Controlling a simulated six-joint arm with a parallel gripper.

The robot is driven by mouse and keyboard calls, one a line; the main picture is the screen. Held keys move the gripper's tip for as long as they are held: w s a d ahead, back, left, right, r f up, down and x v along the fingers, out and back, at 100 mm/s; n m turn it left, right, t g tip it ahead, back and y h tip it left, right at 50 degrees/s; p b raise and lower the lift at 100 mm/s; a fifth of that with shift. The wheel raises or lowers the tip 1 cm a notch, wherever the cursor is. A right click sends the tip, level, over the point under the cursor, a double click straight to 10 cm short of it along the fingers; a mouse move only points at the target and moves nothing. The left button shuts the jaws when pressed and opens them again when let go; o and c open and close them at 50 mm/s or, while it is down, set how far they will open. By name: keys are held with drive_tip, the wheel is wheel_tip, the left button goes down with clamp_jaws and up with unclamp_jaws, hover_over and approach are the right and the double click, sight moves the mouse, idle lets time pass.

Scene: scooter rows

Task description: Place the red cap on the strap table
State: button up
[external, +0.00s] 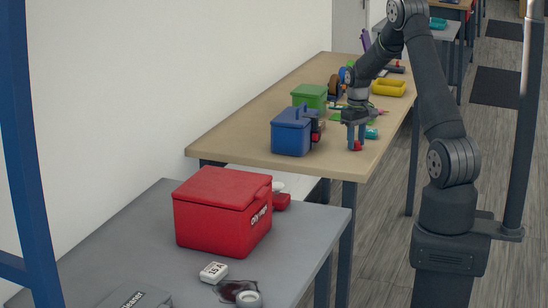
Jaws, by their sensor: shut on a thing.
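My gripper (356,143) points down over the front right part of the wooden table (240,138). It is shut on a small red thing (355,146), which looks like the red cap and shows at the fingertips. The cap is partly hidden by the fingers. I cannot tell whether it touches the tabletop or hangs just above it. Nothing in view marks clearly which table is the strap table.
Left of my gripper stand a blue box (290,132) and a green box (309,96). A yellow tray (389,87) lies behind. A grey table (130,240) in front carries a red box (215,213), a white packet (213,272) and a grey roll (249,299).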

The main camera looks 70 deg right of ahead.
sight(356, 142)
drive_tip(key=shift+f, duration=0.1)
drive_tip(key=o, duration=1)
drive_tip(key=shift+c, duration=0.2)
wheel_tip(356, 142, up, 12)
wheel_tip(356, 142, down, 12)
drive_tip(key=shift+f, duration=0.1)
drive_tip(key=shift+r, duration=2)
drive_tip(key=shift+f, duration=0.15)
